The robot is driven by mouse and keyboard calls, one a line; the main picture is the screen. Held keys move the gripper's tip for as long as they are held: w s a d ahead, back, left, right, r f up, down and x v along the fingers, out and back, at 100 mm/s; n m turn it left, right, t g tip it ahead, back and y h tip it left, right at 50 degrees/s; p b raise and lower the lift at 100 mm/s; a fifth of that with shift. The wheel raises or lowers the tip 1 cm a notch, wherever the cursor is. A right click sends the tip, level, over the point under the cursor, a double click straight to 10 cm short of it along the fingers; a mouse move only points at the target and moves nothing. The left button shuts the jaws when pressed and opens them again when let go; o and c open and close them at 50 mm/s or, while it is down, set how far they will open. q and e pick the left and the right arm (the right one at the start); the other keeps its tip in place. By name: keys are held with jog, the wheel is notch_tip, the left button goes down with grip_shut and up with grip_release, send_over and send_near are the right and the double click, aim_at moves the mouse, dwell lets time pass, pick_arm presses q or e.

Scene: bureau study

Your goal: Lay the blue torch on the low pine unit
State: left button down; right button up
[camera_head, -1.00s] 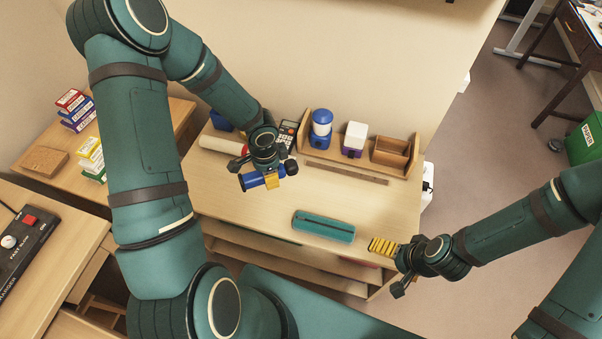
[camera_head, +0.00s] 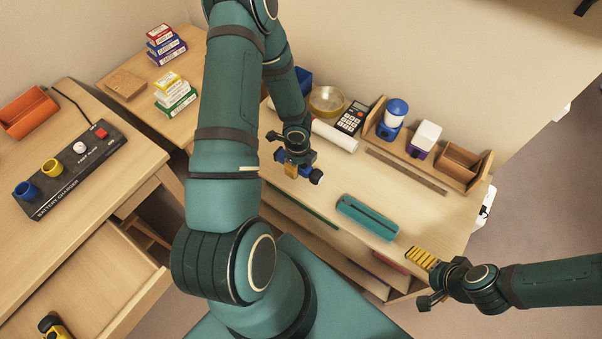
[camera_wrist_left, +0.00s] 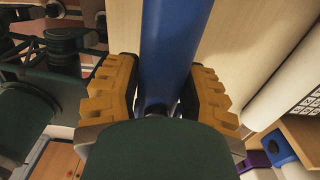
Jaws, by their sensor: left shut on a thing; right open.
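The blue torch (camera_head: 282,156) is in my left gripper (camera_head: 292,170), held above the left part of a pale wooden unit (camera_head: 335,180) with shelves below its top. In the left wrist view the torch is a long blue cylinder (camera_wrist_left: 176,50) between the yellow fingers, which are shut on it. In the head view my arm hides part of it. My right gripper (camera_head: 424,259) is open and empty by the unit's front right corner. Another low wooden unit (camera_head: 121,60) stands at the back left; I cannot tell which one is the low pine unit.
The shelved unit bears a teal case (camera_head: 367,217), white roll (camera_head: 335,136), brass bowl (camera_head: 327,101), calculator (camera_head: 353,118) and wooden organiser (camera_head: 460,161). The back-left unit holds stacked boxes (camera_head: 175,95) and a brown block (camera_head: 125,84). A desk with a charger (camera_head: 75,165) has an open drawer (camera_head: 90,275).

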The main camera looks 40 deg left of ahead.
pick_arm(q)
jog(key=shift+f+b, duration=0.9)
jog(key=shift+f, duration=1.1)
jog(key=shift+f, duration=0.15)
jog(key=c, duration=0.5)
grip_release()
